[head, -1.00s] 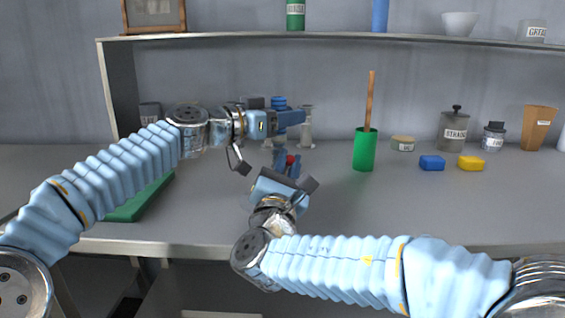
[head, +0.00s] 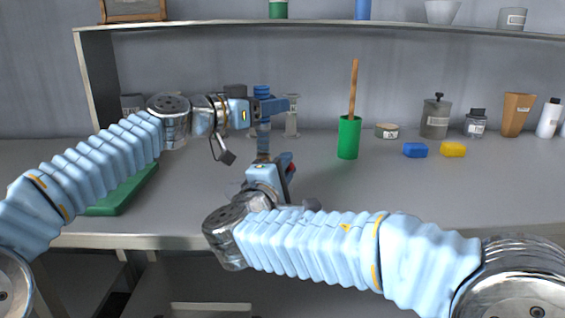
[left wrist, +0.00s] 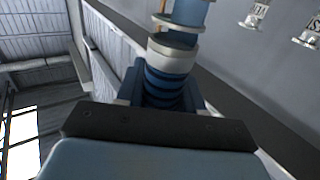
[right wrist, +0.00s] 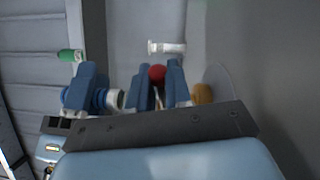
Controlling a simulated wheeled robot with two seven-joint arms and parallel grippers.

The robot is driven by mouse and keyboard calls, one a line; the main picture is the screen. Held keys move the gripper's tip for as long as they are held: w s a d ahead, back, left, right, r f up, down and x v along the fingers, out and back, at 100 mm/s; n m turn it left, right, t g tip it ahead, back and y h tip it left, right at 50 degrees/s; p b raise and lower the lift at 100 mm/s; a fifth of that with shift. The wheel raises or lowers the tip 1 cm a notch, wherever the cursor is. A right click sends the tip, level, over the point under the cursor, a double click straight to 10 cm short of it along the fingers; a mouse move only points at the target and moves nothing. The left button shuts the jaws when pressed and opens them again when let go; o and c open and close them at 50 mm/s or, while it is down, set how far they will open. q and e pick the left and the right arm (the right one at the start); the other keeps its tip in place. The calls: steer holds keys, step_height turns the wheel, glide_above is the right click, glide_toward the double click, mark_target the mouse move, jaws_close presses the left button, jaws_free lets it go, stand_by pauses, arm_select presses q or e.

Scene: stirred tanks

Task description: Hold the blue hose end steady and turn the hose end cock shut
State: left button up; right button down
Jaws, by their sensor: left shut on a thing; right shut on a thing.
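The blue hose end (head: 262,91) stands at the middle of the bench, with my left gripper (head: 276,106) shut around it. In the left wrist view its dark ribbed part (left wrist: 163,92) sits between the blue fingers, below a white collar. My right gripper (head: 281,163) is lower and nearer, shut on the red-tipped handle of the hose end cock (head: 291,168). In the right wrist view the red ball tip (right wrist: 157,72) shows between the two blue fingers (right wrist: 161,88). The cock's body is mostly hidden by my right gripper.
A green cup (head: 348,140) with a wooden stick stands to the right. Blue (head: 415,150) and yellow (head: 453,149) blocks lie further right, with labelled jars behind. A green tray (head: 125,190) lies left, under my left arm. A shelf (head: 330,32) runs above. The front right bench is clear.

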steer(key=shift+f+m+g, duration=0.5)
steer(key=shift+m, duration=0.6)
steer(key=shift+d+f, duration=0.1)
steer(key=c, duration=1.1)
jaws_free()
steer(key=v, duration=1.2)
